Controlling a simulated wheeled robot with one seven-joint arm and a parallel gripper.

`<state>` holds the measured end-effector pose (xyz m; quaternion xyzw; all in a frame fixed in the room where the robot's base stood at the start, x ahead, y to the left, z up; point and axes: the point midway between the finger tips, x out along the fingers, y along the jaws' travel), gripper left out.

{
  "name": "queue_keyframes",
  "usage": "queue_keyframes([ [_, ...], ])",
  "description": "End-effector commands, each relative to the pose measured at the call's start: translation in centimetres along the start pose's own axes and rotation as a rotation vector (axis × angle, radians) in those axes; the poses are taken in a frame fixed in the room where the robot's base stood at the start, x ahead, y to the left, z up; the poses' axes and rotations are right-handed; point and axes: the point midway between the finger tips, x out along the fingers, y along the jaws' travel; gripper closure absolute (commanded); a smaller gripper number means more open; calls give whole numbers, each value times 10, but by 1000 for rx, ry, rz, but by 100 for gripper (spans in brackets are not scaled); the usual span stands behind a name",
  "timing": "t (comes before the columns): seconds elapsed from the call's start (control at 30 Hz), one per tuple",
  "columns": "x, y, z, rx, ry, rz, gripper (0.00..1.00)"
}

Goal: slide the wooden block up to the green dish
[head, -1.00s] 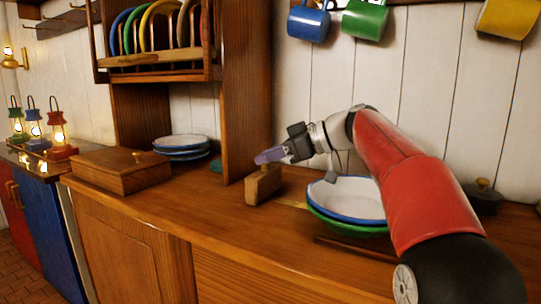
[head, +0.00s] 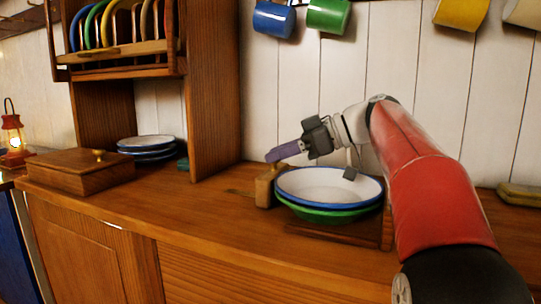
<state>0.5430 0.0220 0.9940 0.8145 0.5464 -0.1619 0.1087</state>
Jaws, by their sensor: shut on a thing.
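The wooden block (head: 264,192) stands upright on the wooden counter, with a small knob on top. The green dish (head: 322,214) is just right of it, with a white blue-rimmed dish (head: 325,180) stacked on it. The block is right up against the left side of the dishes; whether it touches the green one I cannot tell. My gripper (head: 276,157), with purplish fingers, comes in from the right over the dishes and is shut on the block by its knob. The fingers partly hide the knob.
The dishes rest by a dark wooden board (head: 335,232). A wooden box (head: 80,172) and stacked plates (head: 147,146) are at left, below a plate rack (head: 120,50). Mugs (head: 328,14) hang above. The counter front (head: 190,210) is clear.

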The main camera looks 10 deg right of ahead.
Motion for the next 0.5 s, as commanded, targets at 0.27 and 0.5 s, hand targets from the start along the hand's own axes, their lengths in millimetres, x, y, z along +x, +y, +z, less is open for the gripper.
queue_keyframes([
  [0.27, 0, 0, 0, 1, -1, 1, 56],
  [0.5, 1, 0, 0, 0, -1, 0, 50],
])
